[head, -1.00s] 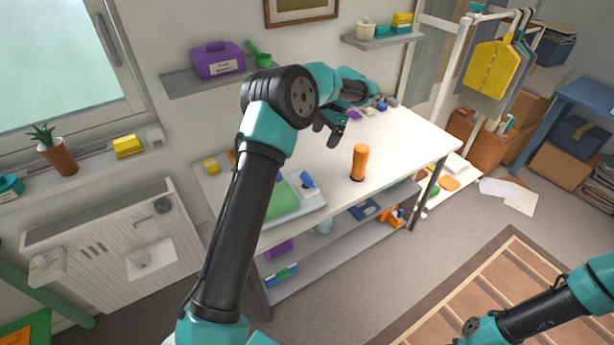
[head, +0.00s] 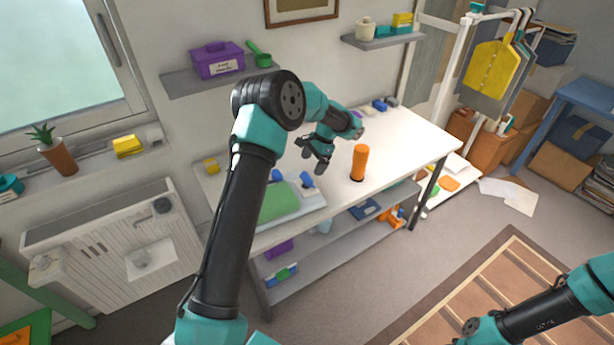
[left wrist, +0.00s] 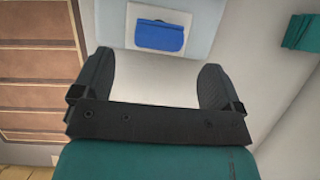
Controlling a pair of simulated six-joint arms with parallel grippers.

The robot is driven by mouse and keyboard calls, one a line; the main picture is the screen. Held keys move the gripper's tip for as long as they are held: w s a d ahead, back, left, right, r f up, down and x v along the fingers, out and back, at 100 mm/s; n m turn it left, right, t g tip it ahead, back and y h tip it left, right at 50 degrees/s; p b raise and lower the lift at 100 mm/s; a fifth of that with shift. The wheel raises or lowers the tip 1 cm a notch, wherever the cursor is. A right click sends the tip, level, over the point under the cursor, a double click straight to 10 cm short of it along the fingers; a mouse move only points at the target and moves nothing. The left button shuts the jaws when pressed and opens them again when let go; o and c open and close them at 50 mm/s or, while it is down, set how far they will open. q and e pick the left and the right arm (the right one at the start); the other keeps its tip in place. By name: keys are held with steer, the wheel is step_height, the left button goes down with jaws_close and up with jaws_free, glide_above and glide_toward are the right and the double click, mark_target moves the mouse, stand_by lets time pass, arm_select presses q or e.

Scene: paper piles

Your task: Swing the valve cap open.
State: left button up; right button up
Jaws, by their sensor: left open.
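I cannot make out for certain which part is the valve cap. An upright orange cylinder (head: 359,162) with a dark base stands on the white table (head: 405,150). A small blue piece (head: 307,180) stands beside a green pad (head: 280,203) at the table's near left. My left gripper (head: 312,162) is open and empty above the table, left of the orange cylinder and apart from it. In the left wrist view my left gripper (left wrist: 155,78) shows its two fingers wide apart with nothing between them. My right gripper is out of view; only part of that arm shows.
A blue item (left wrist: 160,36) lies on a pale surface beyond the fingers. Small items (head: 380,104) lie at the table's back edge. A shelf with a purple box (head: 217,60) hangs above. A white radiator (head: 110,240) stands at left. The table's right part is clear.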

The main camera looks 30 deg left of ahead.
mark_target(307, 176)
arm_select(q)
steer(key=x, duration=0.6)
steer(key=shift+f, duration=0.2)
steer(key=c, duration=0.9)
steer(key=shift+c, duration=0.2)
steer(key=shift+w+d+r+g+y, duration=0.1)
steer(key=shift+w+d+g+y, duration=0.2)
steer(key=shift+g+y, duration=0.35)
steer(key=shift+w+d+r+g+y, duration=0.15)
steer(key=shift+w+g+y, duration=0.25)
steer(key=shift+g, duration=0.5)
steer(key=shift+w+d+g+y, duration=0.3)
steer(key=shift+g+y, duration=0.25)
steer(key=shift+g, duration=0.2)
